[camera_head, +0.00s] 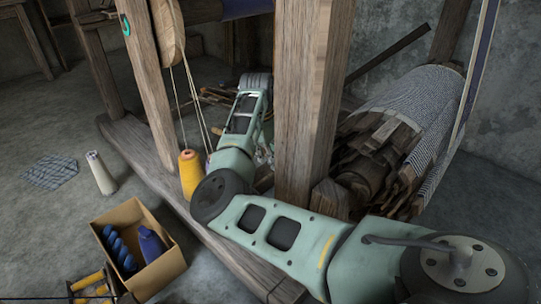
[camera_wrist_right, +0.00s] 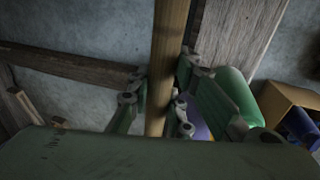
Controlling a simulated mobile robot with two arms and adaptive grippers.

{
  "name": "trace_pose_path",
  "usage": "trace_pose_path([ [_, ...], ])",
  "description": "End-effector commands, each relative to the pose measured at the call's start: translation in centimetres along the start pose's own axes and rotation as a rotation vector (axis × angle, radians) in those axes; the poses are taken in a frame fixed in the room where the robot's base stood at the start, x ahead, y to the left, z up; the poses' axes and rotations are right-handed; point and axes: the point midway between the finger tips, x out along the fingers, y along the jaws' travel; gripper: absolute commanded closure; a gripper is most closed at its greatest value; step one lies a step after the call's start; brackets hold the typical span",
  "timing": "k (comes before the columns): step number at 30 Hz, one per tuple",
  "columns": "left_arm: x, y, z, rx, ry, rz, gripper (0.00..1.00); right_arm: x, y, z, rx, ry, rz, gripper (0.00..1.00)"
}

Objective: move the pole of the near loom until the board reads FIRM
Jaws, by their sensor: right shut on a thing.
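In the right wrist view a light brown wooden pole (camera_wrist_right: 169,50) runs down between the fingers of my right gripper (camera_wrist_right: 160,98). The gripper is shut on it, with finger links on both sides. Its lower end is hidden behind my gripper body. That post and the arm largely hide the gripper and the held pole there. No readable board shows in either view. My left gripper is not in view.
A yellow cone (camera_head: 191,174) hangs or stands by cords beside my arm. A cardboard box (camera_head: 172,268) with blue spools stands on the floor at lower left. A pale cone (camera_head: 101,173) and a checked cloth (camera_head: 50,172) lie beyond it. A patterned cloth roll (camera_head: 432,105) is at right.

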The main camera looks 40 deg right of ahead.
Motion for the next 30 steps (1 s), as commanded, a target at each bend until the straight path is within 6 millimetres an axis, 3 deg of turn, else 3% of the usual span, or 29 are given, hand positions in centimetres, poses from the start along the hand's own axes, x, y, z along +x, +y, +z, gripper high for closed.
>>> trace_pose_path([
  [10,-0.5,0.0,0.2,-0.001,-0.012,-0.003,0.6,3.8,-0.8,0.7,-0.026,-0.14,-0.005,1.0],
  [21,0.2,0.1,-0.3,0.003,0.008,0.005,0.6,4.1,-0.8,0.8,-0.029,-0.161,-0.002,1.0],
  [22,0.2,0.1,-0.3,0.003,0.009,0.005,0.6,4.1,-0.8,0.8,-0.029,-0.161,-0.002,0.8],
  [28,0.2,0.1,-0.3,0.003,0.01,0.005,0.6,4.1,-0.8,0.8,-0.03,-0.161,-0.002,0.63],
  [30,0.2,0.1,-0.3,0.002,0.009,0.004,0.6,4.1,-0.8,0.8,-0.03,-0.161,-0.003,0.61],
])
